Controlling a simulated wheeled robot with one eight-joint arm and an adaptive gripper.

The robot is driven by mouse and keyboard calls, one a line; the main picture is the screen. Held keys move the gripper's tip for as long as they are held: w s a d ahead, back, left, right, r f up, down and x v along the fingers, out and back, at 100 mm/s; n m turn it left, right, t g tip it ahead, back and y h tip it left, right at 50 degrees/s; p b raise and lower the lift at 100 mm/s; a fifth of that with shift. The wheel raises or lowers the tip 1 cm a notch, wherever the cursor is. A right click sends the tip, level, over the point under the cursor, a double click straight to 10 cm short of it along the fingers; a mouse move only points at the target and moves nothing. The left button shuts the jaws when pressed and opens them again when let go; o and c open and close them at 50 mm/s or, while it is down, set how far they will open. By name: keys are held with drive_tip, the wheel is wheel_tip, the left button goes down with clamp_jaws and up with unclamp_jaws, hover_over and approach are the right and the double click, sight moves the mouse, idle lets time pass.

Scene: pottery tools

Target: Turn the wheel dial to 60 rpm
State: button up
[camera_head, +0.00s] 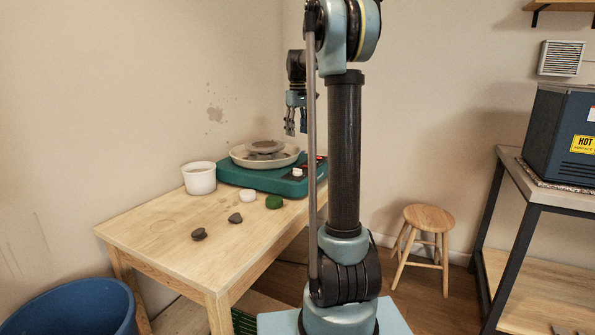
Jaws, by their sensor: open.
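The pottery wheel (258,179) has a teal base and stands at the far end of the wooden table. Its pale splash pan (238,155) holds a round wheel head with a grey-brown piece (265,146) on it. A small white knob (297,172), likely the dial, is on the base's front right; its marks are too small to read. A dark control panel with a red spot (319,158) is partly behind my arm. My gripper (296,132) is open and empty, pointing down above the right side of the wheel, apart from the knob.
A white bucket (199,178), a white round piece (248,195), a green piece (274,202) and dark lumps (199,234) lie on the table (150,222). A blue tub (75,305), a stool (429,217) and a kiln (562,130) stand around.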

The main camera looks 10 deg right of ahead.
sight(297, 171)
wheel_tip(297, 171, down, 17)
drive_tip(key=shift+f, duration=0.1)
idle(0.5)
drive_tip(key=shift+c, duration=0.5)
drive_tip(key=c, duration=1)
